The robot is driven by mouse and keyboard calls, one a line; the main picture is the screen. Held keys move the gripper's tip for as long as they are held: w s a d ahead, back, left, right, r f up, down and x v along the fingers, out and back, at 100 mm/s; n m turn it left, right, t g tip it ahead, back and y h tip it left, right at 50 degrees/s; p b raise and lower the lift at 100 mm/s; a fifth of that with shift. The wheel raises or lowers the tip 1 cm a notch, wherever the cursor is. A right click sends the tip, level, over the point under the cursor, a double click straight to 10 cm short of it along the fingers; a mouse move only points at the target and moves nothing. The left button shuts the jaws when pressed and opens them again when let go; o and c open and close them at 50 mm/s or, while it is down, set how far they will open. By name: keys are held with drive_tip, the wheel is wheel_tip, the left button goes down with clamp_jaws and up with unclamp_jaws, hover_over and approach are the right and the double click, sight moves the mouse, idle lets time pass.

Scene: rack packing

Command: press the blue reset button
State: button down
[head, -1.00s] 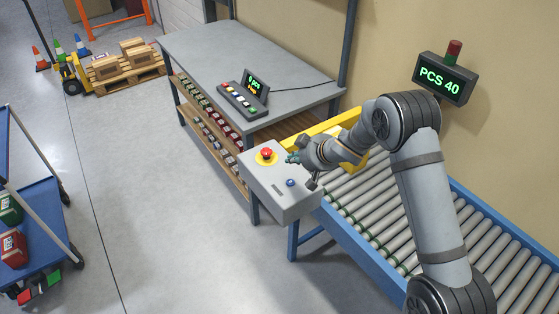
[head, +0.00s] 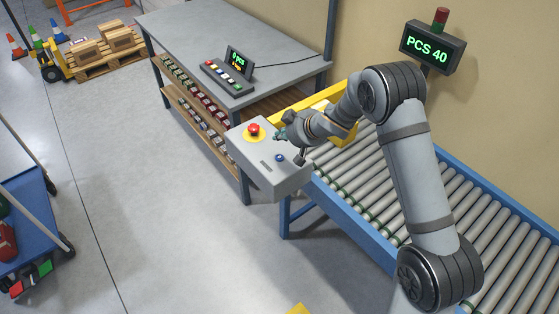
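The blue reset button (head: 280,157) sits on the sloped top of a grey control box (head: 265,177), towards its right front side. A red mushroom button on a yellow base (head: 253,131) is on the same box, behind and left of the blue one. My gripper (head: 291,147) is just above the box's right side, behind and right of the blue button. Its fingers look spread apart, with a teal pad on the left one, and I see nothing between them. The blue button is uncovered in this view, and the fingers look apart from it.
A roller conveyor (head: 410,205) with blue rails runs behind and right of the box. A yellow frame (head: 297,108) stands behind my gripper. A grey workbench (head: 225,40) holds a small display and button panel (head: 228,78). A blue cart (head: 35,205) stands at left. The floor between is clear.

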sight(280, 159)
wheel_tip(280, 159, down, 7)
drive_tip(key=b, duration=0.5)
drive_tip(key=shift+r+b, duration=0.1)
drive_tip(key=shift+b, duration=0.2)
idle(1.0)
drive_tip(key=shift+f, duration=0.4)
drive_tip(key=shift+f+b, duration=0.4)
drive_tip(key=shift+b, duration=0.2)
drive_tip(key=shift+r, duration=0.1)
idle(0.4)
drive_tip(key=shift+r+p, duration=0.7)
drive_tip(key=shift+p, duration=0.15)
wheel_tip(280, 159, up, 5)
drive_tip(key=p, duration=0.5)
drive_tip(key=shift+r, duration=0.1)
